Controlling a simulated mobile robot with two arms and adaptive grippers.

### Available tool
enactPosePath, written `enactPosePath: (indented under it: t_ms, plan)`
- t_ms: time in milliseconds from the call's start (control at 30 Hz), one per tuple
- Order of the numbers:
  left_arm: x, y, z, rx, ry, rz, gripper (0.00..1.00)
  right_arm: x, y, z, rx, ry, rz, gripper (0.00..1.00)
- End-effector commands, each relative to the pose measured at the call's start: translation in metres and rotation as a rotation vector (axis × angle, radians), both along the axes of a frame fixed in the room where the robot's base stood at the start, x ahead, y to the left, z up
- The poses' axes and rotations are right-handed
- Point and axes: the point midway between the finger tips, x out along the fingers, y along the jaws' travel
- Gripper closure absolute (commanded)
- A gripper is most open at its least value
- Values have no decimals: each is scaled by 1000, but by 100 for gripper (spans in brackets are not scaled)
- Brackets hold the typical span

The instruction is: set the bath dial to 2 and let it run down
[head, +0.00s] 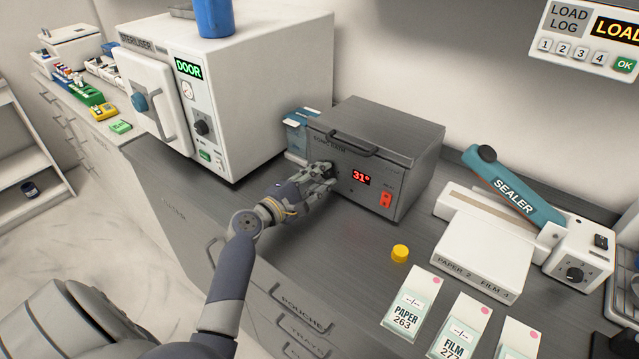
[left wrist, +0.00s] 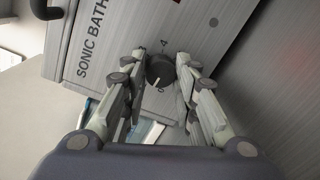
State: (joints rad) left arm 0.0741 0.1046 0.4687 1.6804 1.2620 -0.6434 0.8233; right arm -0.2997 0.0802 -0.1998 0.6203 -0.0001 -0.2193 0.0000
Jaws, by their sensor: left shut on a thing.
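The sonic bath (head: 385,150) is a grey metal box with a lidded top on the counter. Its front carries a red display (head: 361,177) reading 31° and a red switch (head: 386,199). My left gripper (head: 326,174) is at the left part of that front, shut on the dial. In the left wrist view the dark round dial (left wrist: 160,69) sits between the fingertips of my left gripper (left wrist: 174,68). A white pointer line and a 4 mark show; other marks are partly hidden. My right gripper is not in view.
A white steriliser (head: 240,85) with a DOOR display stands left of the bath. A sealer (head: 510,225) stands to its right. A yellow cap (head: 400,253) and labelled PAPER (head: 408,305) and FILM (head: 461,328) packs lie in front. Blue-and-white packets (head: 297,135) are at the bath's left side.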

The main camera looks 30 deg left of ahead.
Motion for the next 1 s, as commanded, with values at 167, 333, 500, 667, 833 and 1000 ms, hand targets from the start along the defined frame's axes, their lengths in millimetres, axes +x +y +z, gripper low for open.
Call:
enactPosePath:
  t_ms: [167, 333, 500, 667, 833, 1000]
  plan:
    - [0, -1, -2, 173, -13, -3, 97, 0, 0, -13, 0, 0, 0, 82]
    - [0, -1, -2, 336, -26, -3, 97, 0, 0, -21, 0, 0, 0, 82]
    - [0, -1, -1, 495, -37, -3, 97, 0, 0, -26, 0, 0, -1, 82]
    - [0, -2, 0, 645, -50, -4, 97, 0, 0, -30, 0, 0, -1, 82]
    - [0, -2, 0, 792, -61, -5, 97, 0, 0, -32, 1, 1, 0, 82]
    - [0, -3, 0, 913, -70, -4, 97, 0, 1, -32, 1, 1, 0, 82]
